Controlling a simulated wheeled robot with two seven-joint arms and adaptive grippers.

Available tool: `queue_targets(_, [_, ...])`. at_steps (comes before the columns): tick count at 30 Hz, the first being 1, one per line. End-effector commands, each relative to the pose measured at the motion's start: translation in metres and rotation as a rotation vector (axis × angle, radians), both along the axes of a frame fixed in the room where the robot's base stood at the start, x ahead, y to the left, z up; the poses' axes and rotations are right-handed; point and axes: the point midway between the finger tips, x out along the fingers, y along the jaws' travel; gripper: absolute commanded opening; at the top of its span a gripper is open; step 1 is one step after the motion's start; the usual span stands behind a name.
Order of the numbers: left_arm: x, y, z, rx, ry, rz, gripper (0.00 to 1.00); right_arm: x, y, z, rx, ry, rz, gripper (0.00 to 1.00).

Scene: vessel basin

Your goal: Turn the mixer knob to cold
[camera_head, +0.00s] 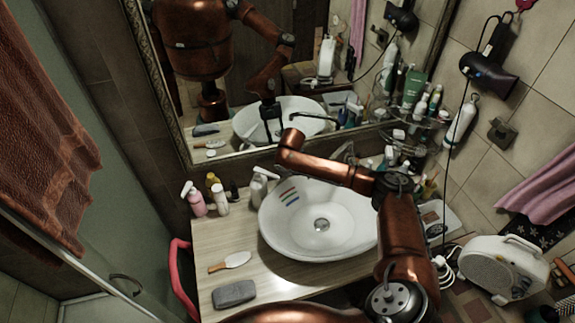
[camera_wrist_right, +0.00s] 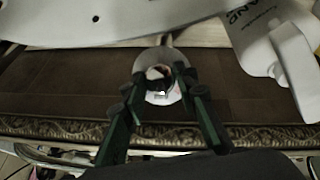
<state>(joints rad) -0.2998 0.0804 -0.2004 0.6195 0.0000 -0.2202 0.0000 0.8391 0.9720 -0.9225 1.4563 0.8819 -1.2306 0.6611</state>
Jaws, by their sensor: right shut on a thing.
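The mixer knob (camera_wrist_right: 160,76) shows in the right wrist view as a round pale metal piece with a dark and reddish middle. The two dark green fingers of my right gripper (camera_wrist_right: 161,98) stand on either side of it and are shut on it. In the head view my right forearm crosses behind the basin and hides the gripper and the knob. Its dark gripper shows only as a reflection in the mirror. Which way the knob is turned cannot be told. My left gripper is not in view.
The white basin (camera_head: 285,238) stands on a wooden counter (camera_head: 230,275). White, yellow and pink bottles (camera_head: 193,199) stand left; a white bottle (camera_wrist_right: 290,65) is close to the right gripper. The framed mirror (camera_head: 172,95) rises just behind. A brush (camera_head: 236,260) and grey block (camera_head: 234,294) lie in front.

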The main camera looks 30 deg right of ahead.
Motion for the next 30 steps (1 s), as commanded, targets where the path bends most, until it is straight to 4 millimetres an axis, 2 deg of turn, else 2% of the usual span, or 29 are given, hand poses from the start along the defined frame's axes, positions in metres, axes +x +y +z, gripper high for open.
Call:
queue_targets(8, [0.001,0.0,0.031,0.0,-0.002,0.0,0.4,-0.001,0.0,0.003,0.115,-0.024,-0.14,0.03])
queue_targets(30, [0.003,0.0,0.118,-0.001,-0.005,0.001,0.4,-0.003,-0.003,0.003,0.551,-0.129,-0.681,0.03])
